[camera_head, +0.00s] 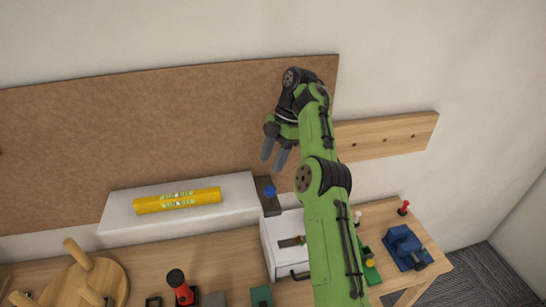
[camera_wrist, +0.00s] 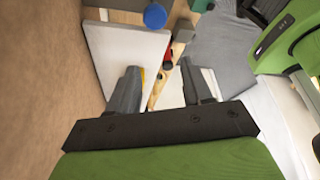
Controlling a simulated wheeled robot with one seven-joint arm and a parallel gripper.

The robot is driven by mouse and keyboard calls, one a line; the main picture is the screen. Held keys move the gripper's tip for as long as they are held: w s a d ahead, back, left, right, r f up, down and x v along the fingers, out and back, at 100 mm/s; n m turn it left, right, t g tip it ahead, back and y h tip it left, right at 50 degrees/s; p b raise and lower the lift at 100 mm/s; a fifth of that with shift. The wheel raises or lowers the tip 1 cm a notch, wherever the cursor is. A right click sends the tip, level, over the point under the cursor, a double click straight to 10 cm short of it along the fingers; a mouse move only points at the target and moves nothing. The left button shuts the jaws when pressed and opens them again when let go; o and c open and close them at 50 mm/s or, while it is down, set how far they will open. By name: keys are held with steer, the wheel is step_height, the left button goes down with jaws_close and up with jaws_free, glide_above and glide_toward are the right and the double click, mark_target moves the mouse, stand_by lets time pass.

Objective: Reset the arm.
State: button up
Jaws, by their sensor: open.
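My green arm reaches up from the lower right in the head view. My gripper (camera_head: 274,158) hangs in front of the brown board, pointing down, its two grey fingers apart with nothing between them. In the wrist view my gripper (camera_wrist: 165,88) also shows open, its fingers spread above the bench area. No object is held.
A brown board (camera_head: 150,130) covers the wall behind. A yellow level (camera_head: 177,200) lies on a white shelf (camera_head: 118,212). The wooden bench (camera_head: 225,255) carries a white drawer box (camera_head: 270,262), a red-and-black tool (camera_head: 182,290), a round wooden stool (camera_head: 75,285) and a blue vise (camera_head: 402,247).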

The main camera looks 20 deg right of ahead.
steer(key=s+a+r+m+t+h+b, duration=0.2)
steer(key=s+a+r+m+h+b, duration=0.4)
steer(key=s+a, duration=0.65)
steer(key=s+f+m+t+b, duration=0.1)
steer(key=s+f+m, duration=0.3)
steer(key=s, duration=0.2)
steer(key=s+d+f+m+t+y+b, duration=0.1)
steer(key=s+f+m+t, duration=0.1)
steer(key=s+f+m, duration=0.2)
steer(key=s+f+m+t+b, duration=0.1)
steer(key=s+f+m, duration=0.2)
steer(key=s+m, duration=0.3)
steer(key=s, duration=0.4)
steer(key=shift+d+f, duration=0.3)
steer(key=shift+f, duration=0.1)
